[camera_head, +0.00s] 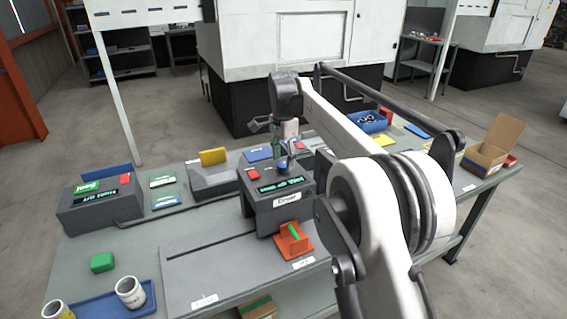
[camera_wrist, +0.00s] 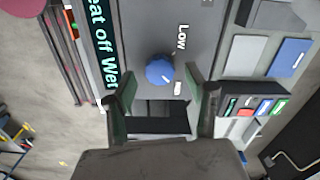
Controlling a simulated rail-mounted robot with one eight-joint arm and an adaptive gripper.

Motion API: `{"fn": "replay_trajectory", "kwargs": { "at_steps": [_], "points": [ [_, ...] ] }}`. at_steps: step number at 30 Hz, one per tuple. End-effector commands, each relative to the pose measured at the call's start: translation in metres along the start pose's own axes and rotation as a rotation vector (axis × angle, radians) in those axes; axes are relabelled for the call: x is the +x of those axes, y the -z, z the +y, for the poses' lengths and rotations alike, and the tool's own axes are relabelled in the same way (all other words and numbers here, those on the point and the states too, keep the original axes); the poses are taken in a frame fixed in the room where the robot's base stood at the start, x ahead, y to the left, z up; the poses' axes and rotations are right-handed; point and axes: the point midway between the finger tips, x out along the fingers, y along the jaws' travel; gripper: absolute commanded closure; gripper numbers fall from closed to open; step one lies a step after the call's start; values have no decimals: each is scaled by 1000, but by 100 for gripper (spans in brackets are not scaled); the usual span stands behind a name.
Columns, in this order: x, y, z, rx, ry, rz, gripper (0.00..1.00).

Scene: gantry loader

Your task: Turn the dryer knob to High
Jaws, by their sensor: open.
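The dryer (camera_head: 262,217) is a dark grey box on the table, with a "Dryer" label on its front and a lit green-text display (camera_head: 281,186). Its round blue knob (camera_wrist: 160,69) is on the top panel, with a small light mark on it. A "Low" label is printed near the knob in the wrist view; another label beside it is partly hidden and hard to read. My gripper (camera_wrist: 162,88) is open above the panel, its two fingers either side of and slightly below the knob in the picture, apparently not touching it. The head view shows my gripper (camera_head: 287,148) over the dryer.
A grey control box (camera_head: 98,208) with green and red parts stands at left. A red-orange block with a green piece (camera_head: 292,240) sits before the dryer. A blue bin (camera_head: 367,124) and cardboard box (camera_head: 487,155) stand at right. White mugs stand on a blue tray (camera_head: 96,309) at front left.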

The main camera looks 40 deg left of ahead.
Motion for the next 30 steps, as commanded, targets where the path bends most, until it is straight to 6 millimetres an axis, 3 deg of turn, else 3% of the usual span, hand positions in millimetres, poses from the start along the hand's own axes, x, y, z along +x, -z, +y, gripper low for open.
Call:
{"fn": "replay_trajectory", "kwargs": {
  "at_steps": [13,21,30],
  "points": [
    [-83,0,0,0,0,0,50],
    [-102,0,0,0,0,0,50],
    [-104,0,0,0,0,0,50]
  ]
}}
